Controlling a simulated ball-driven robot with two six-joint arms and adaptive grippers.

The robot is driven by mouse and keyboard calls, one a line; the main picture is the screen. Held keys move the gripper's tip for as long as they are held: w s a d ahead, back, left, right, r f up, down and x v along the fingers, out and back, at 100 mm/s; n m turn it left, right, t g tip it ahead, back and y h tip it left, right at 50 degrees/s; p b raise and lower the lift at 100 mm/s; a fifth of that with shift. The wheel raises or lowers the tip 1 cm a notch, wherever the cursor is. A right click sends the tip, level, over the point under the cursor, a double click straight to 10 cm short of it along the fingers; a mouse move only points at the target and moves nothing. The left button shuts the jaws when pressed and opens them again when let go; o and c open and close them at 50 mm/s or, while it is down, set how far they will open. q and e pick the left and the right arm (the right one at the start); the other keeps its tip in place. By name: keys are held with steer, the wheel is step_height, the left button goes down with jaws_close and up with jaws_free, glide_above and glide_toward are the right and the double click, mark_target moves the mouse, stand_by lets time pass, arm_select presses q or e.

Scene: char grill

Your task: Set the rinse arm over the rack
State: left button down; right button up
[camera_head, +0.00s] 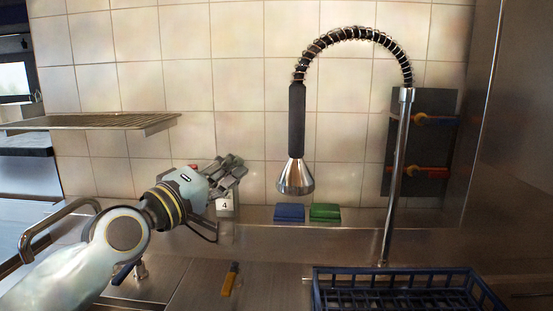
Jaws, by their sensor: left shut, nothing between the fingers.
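The rinse arm (297,130) hangs from a coiled black hose on a tall steel post, its metal spray head (295,177) pointing down. The spray head hangs to the left of the post, in front of the tiled wall. The blue rack (335,271) stands at the lower right, partly cut off by the bottom edge. The spray head appears left of the rack in the picture. My left gripper (238,168) is shut and empty, to the left of the spray head and apart from it. My right gripper is not in view.
A blue sponge (289,213) and a green sponge (325,212) lie on the back ledge. A wire shelf (100,122) juts out at the left. A curved tap (60,212) stands behind my left arm.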

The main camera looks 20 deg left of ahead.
arm_select(q)
steer(key=w+d, duration=0.5)
steer(key=w, duration=0.3)
steer(key=shift+d+f+p, duration=0.2)
steer(key=shift+d+p, duration=0.05)
steer(key=shift+p, duration=0.15)
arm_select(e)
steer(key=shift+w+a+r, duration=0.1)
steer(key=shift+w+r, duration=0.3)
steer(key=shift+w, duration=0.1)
arm_select(q)
steer(key=shift+s, duration=0.1)
